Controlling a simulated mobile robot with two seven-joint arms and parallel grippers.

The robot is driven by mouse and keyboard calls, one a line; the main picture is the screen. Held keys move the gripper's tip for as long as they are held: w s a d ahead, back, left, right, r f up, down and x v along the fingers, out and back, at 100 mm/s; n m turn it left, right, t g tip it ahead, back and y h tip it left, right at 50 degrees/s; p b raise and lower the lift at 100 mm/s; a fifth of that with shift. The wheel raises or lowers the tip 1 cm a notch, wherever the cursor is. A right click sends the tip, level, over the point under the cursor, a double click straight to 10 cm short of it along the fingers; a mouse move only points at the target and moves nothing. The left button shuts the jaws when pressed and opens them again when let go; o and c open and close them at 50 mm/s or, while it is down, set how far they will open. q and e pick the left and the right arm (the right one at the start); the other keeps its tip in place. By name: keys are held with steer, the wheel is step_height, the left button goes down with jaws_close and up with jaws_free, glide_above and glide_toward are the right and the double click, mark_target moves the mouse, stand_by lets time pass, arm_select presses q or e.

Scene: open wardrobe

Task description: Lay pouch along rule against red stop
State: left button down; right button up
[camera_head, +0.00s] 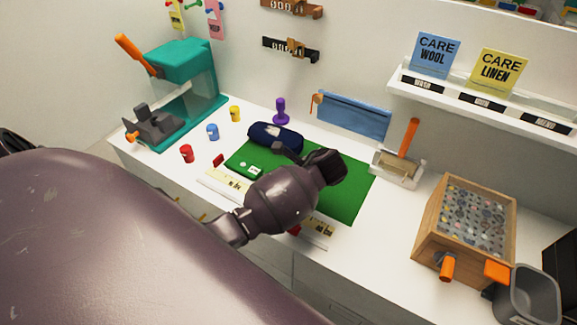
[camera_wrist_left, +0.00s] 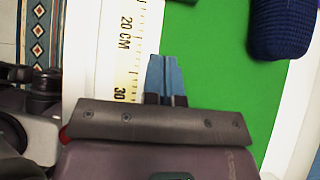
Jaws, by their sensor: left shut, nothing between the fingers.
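The dark blue, rounded pouch (camera_head: 275,137) lies at the back edge of the green mat (camera_head: 345,190). Its knit-like end shows at the upper right of the left wrist view (camera_wrist_left: 281,28). The pale yellow rule (camera_head: 228,182) runs along the mat's front side, and its 20 and 30 marks show in the wrist view (camera_wrist_left: 127,50). A small red block (camera_head: 218,160), perhaps the stop, stands at the mat's left edge. My left gripper (camera_wrist_left: 165,75) is shut and empty, over the mat beside the rule and apart from the pouch. My arm hides the middle of the rule. The right gripper is out of view.
A green piece with white marks (camera_head: 245,166) lies on the mat's left part. A teal machine (camera_head: 182,65) is at left, a wooden box (camera_head: 465,230) at right.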

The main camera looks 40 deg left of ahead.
mark_target(252, 176)
arm_select(q)
steer(key=x, duration=0.6)
steer(key=shift+f, duration=0.1)
steer(key=shift+a+f, duration=0.15)
steer(key=shift+a, duration=1.1)
steer(key=shift+s+a, duration=0.15)
steer(key=shift+a, duration=0.8)
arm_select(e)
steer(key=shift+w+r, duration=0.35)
arm_select(q)
steer(key=shift+s+a, duration=0.2)
steer(key=shift+a, duration=1.1)
steer(key=shift+w+d, duration=0.1)
steer(key=shift+d, duration=0.05)
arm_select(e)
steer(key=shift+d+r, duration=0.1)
